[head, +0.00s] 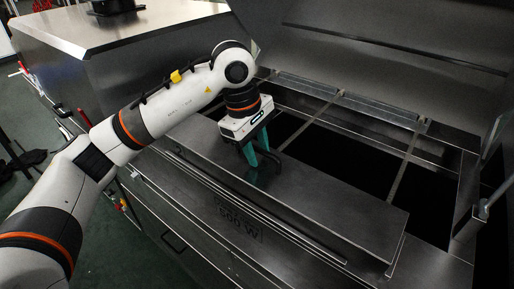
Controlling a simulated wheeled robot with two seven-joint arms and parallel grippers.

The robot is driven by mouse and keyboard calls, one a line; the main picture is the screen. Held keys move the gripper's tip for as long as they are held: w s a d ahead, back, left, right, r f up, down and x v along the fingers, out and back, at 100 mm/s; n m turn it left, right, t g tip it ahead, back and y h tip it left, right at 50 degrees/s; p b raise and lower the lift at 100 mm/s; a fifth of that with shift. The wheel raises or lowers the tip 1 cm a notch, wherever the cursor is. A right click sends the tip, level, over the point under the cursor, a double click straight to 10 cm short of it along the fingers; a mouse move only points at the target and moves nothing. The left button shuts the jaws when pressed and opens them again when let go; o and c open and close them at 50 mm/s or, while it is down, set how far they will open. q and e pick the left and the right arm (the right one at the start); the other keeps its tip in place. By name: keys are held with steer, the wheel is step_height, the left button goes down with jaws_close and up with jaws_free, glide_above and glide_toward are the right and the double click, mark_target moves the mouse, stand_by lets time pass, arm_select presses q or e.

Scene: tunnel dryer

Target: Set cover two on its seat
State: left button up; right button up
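A long grey metal cover (325,205) lies lengthwise across the near side of the dryer's open top, slanting from upper left to lower right. No number on it is readable, so I cannot tell whether it is cover two. My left gripper (259,166) points down at the middle of this cover, with its teal fingers at the cover's upper face. The fingers look spread apart, but their tips are dark, and I cannot tell whether they hold a handle there. Whether the cover rests flat or is slightly raised is unclear. My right gripper is out of view.
Dark open bays (361,164) with thin cross bars (404,165) lie behind the cover. A raised steel hood (400,45) stands at the back. A metal housing (110,40) is at upper left. The front ledge (240,222) bears printed lettering. A bracket (482,210) stands at right.

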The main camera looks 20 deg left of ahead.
mark_target(245, 164)
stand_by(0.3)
arm_select(q)
steer(key=v, duration=1.2)
steer(key=shift+b, duration=0.3)
